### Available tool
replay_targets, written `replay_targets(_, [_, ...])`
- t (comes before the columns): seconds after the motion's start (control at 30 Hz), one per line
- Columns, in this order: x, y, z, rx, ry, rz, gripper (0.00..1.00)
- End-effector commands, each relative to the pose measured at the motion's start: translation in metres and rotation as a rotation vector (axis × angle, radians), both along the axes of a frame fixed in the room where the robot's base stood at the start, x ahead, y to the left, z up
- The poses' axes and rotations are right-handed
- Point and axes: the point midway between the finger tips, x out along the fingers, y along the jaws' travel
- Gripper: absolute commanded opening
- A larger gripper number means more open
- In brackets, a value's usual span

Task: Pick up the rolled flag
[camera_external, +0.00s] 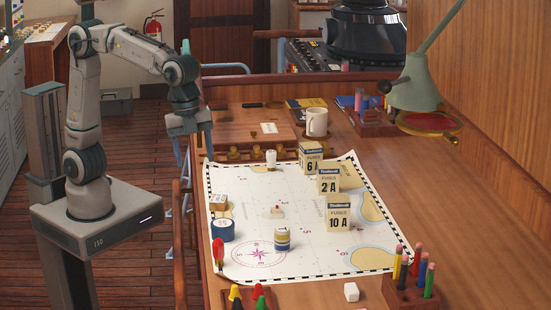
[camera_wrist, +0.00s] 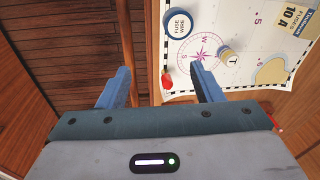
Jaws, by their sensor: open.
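A small striped roll in white, yellow and blue (camera_external: 282,239), which looks like the rolled flag, stands on the chart near its front. My gripper (camera_external: 192,150) is open and empty, in the air beyond the chart's left edge, pointing down. In the wrist view its two blue fingers (camera_wrist: 160,78) are spread over the desk's left edge and the floor.
The chart (camera_external: 315,258) carries a blue round tin (camera_external: 222,230), a red-headed item (camera_external: 218,254), a white-topped piece (camera_external: 271,159) and fuse boxes (camera_external: 338,217). Pencil holders (camera_external: 411,292), a mug (camera_external: 316,122) and a lamp (camera_external: 417,82) stand around it. A raised wooden rail (camera_external: 180,235) borders the desk's left side.

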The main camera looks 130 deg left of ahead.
Motion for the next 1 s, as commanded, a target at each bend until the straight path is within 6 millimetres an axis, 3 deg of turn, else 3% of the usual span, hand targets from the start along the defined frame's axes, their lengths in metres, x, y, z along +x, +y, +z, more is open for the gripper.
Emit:
replay_targets(0.03, [0.02,0.005,0.002,0.007,0.015,-0.053,0.6])
replay_targets(0.2, [0.076,0.023,0.001,0.029,0.053,-0.254,0.6])
replay_targets(0.5, [0.161,0.059,-0.023,0.045,0.114,-0.605,0.6])
replay_targets(0.7, [0.194,0.08,-0.046,0.042,0.14,-0.792,0.6])
replay_targets(1.0, [0.207,0.089,-0.067,0.039,0.15,-0.882,0.6])
